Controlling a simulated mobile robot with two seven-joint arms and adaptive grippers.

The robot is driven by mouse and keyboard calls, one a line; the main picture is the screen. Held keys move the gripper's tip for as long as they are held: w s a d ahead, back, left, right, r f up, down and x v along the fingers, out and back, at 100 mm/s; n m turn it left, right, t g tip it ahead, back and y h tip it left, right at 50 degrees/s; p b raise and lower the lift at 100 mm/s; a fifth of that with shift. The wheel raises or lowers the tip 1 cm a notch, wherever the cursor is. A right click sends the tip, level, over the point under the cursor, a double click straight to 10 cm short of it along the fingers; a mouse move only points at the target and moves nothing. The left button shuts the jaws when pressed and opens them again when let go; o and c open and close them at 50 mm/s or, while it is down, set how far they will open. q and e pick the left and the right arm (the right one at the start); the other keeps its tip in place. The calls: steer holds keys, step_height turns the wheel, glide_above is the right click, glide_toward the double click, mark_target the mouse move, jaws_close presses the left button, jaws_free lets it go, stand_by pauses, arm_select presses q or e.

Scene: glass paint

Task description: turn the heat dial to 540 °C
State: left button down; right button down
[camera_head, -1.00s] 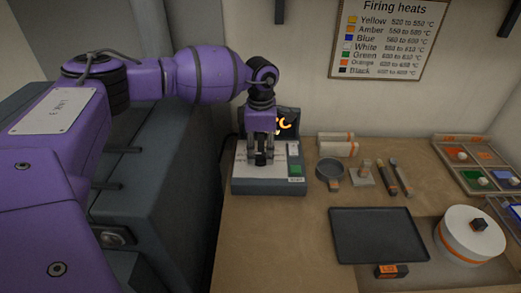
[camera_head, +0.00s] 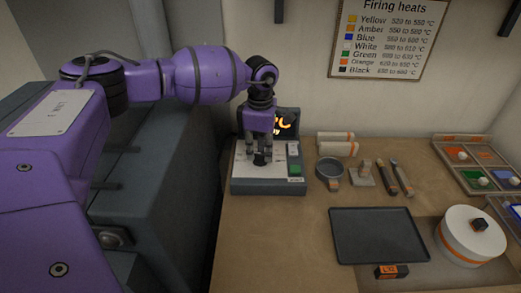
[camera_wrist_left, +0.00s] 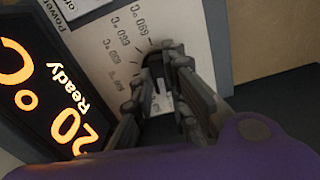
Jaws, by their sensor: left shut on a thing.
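The heat dial (camera_head: 261,160) is a dark knob on the light face of a grey control box (camera_head: 250,187). My left gripper (camera_head: 262,154) reaches down from above and is shut on the dial. In the left wrist view the fingers (camera_wrist_left: 160,88) close around the dark dial (camera_wrist_left: 157,60), partly hiding it. Printed temperature marks (camera_wrist_left: 122,50) ring it. In the head view the arm partly hides this display (camera_head: 288,125). My right gripper is out of view.
A green button (camera_head: 295,169) is on the box's right side. A small pan (camera_head: 330,170), a stamp-like block (camera_head: 361,175) and tools (camera_head: 401,178) lie to the right. A dark tray (camera_head: 380,235) lies in front. A firing heats chart (camera_head: 388,38) hangs on the wall.

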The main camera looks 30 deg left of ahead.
mark_target(261, 153)
arm_select(q)
steer(key=shift+m+b, duration=0.45)
steer(key=shift+m, duration=1.85)
steer(key=c, duration=1.7)
jaws_free()
steer(key=shift+r, duration=0.1)
step_height(261, 153, up, 12)
steer(key=shift+f, duration=0.1)
